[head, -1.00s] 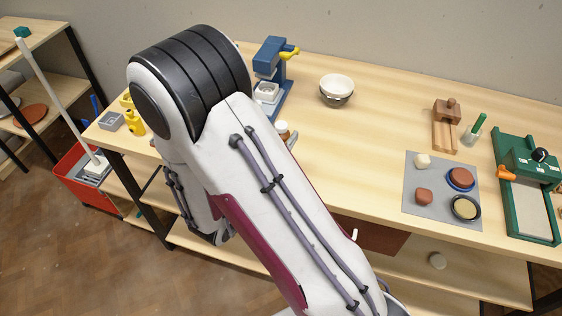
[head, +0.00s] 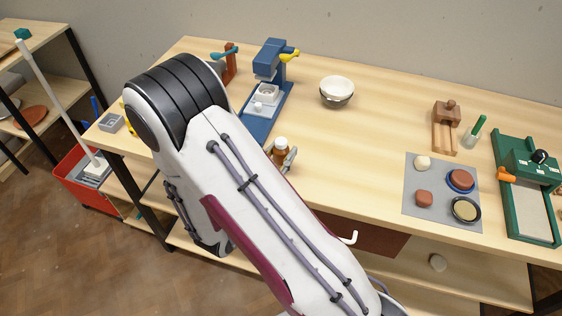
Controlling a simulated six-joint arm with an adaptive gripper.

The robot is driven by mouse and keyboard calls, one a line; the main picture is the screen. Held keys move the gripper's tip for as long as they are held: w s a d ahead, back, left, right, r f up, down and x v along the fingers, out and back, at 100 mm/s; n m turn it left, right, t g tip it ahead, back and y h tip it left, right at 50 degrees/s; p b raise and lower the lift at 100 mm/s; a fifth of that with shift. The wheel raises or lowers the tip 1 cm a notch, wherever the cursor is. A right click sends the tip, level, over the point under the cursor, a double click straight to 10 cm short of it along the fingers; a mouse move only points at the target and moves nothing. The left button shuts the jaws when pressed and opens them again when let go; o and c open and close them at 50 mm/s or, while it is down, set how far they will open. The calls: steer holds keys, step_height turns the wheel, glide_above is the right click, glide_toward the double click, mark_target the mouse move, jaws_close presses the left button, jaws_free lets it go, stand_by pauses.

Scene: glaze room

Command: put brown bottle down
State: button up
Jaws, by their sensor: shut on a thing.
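The brown bottle (head: 281,145) has a white cap and shows upright at the front part of the table (head: 355,140), just right of my arm. My gripper (head: 284,157) is mostly hidden behind my arm; a grey finger shows close against the bottle's lower right side. It is shut on the bottle. The bottle's base is hidden, so I cannot tell whether it touches the table.
A blue press (head: 272,62) stands behind the bottle, its base reaching close to it. Stacked bowls (head: 337,88) stand farther back right. A grey mat (head: 440,215) with several round pieces and a green tool (head: 528,170) lie right. The tabletop between bottle and mat is clear.

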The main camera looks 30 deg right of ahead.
mark_target(281, 164)
steer(key=shift+f, duration=0.15)
steer(key=shift+f, duration=1.7)
steer(key=shift+f, duration=0.2)
steer(key=o, duration=1.1)
steer(key=shift+s+a, duration=0.1)
steer(key=shift+a, duration=0.1)
steer(key=shift+v, duration=3.7)
steer(key=shift+f, duration=0.1)
steer(key=shift+c, duration=0.4)
